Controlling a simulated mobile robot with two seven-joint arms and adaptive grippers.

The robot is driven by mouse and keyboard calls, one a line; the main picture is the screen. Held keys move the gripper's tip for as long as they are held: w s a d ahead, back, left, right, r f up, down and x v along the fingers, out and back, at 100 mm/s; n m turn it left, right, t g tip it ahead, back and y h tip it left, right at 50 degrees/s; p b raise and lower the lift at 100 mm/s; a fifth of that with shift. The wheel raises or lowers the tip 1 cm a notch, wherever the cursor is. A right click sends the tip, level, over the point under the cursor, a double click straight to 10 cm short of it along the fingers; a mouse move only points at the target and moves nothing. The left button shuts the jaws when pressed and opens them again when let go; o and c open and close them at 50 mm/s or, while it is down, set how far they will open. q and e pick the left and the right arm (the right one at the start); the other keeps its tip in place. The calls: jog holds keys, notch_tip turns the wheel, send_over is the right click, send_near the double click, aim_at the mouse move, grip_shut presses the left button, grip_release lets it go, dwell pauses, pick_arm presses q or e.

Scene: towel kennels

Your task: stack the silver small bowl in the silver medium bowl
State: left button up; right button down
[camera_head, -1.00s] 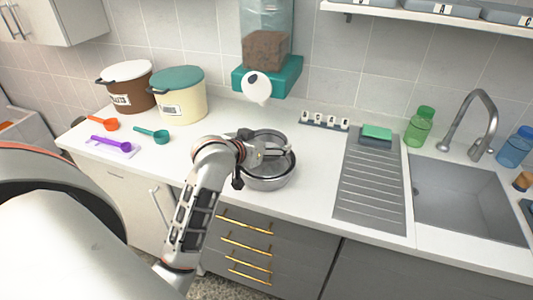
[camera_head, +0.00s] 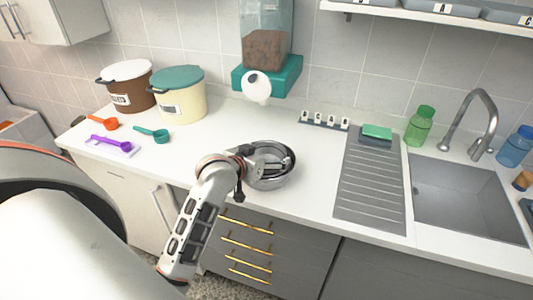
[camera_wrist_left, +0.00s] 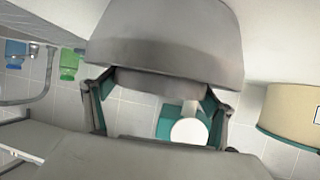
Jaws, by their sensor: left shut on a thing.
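The silver medium bowl (camera_head: 272,184) stands on the counter near its front edge, above the drawers. The silver small bowl (camera_head: 286,155) shows inside its rim, partly hidden by my left gripper (camera_head: 284,166). That gripper reaches over the bowls from the left and is shut on the small bowl. Whether the small bowl rests on the medium bowl's floor cannot be told. In the left wrist view a curved silver bowl surface (camera_wrist_left: 165,50) fills the top, beside the gripper's fingers; which bowl it is cannot be told. My right gripper is not in view.
A feeder with a teal base (camera_head: 268,78) stands behind the bowls. Two lidded pots, cream (camera_head: 180,103) and brown (camera_head: 133,95), and several scoops are at left. A ribbed drainboard (camera_head: 368,190) and sink (camera_head: 465,200) lie at right. Counter around the bowls is clear.

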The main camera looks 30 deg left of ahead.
pick_arm(q)
jog(key=shift+f, duration=0.15)
jog(key=o, duration=1.2)
jog(key=shift+c, duration=0.2)
jog(key=shift+r, duration=0.25)
jog(key=v, duration=1.2)
jog(key=shift+r, duration=0.35)
